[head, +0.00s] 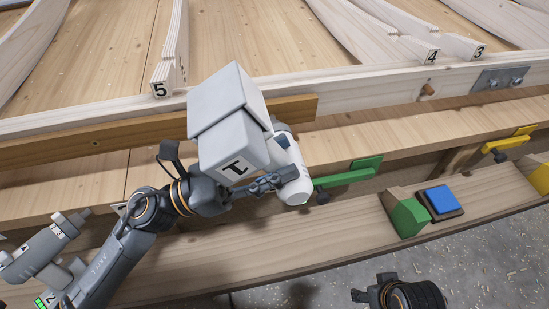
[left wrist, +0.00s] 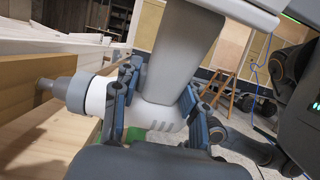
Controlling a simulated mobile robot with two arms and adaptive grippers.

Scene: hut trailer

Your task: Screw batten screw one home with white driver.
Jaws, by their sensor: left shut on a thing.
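The white driver (head: 289,172) is in my left gripper (head: 268,184), which is shut around its body. The driver's grey handle and boxy grey base marked 1 (head: 228,112) stick up and hide part of the brown batten (head: 60,153). In the left wrist view, the white body (left wrist: 96,97) lies between the fingers (left wrist: 160,100), and its grey nose (left wrist: 60,90) points at the wood at left. I cannot tell whether the nose touches it. A small screw head (head: 95,142) shows in the batten's left part. No screw shows at the nose. My right gripper (head: 372,287) is partly in view at the bottom edge.
A grey driver (head: 48,248) lies at the lower left. A green clamp (head: 350,172) is right of the white driver, and a yellow clamp (head: 508,145) farther right. A blue pad (head: 441,200) and green block (head: 408,217) sit on the front ledge. Curved ribs stand behind.

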